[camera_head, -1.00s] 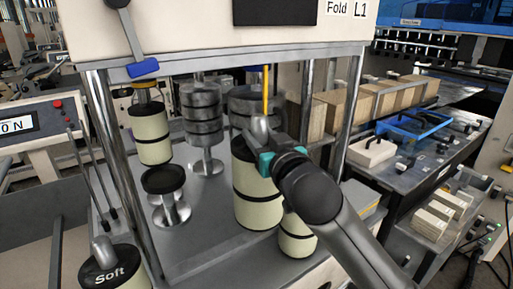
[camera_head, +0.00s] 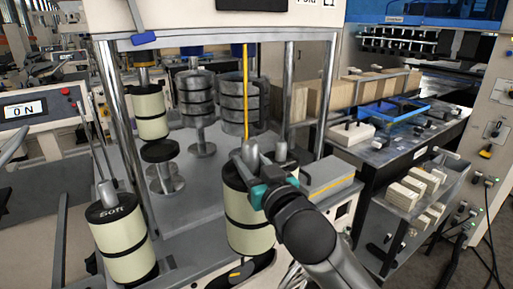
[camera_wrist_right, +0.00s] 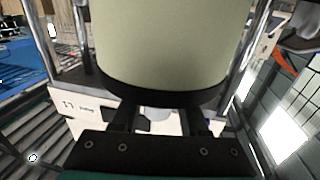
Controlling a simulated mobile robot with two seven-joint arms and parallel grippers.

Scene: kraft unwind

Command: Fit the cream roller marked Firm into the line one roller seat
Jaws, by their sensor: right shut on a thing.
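A cream roller (camera_head: 247,207) with black end bands and a grey top knob stands upright in my right gripper (camera_head: 256,172). The gripper is shut on it near the top. In the right wrist view the cream roller (camera_wrist_right: 175,45) fills the top, above the gripper's dark palm. No Firm mark is readable on it. A second cream roller (camera_head: 122,232), marked Soft, stands at the lower left, apart from the gripper. Below the held roller is a dark rounded part with a yellow mark (camera_head: 243,270), partly hidden. I cannot tell which part is the line one seat. My left gripper is out of view.
The machine frame has metal posts (camera_head: 115,95) and a hanging yellow strip (camera_head: 245,95). Inside are another cream roller (camera_head: 150,115), a black disc on a pedestal (camera_head: 160,151) and stacked grey discs (camera_head: 196,95). A grey box (camera_head: 328,178) sits right of the gripper.

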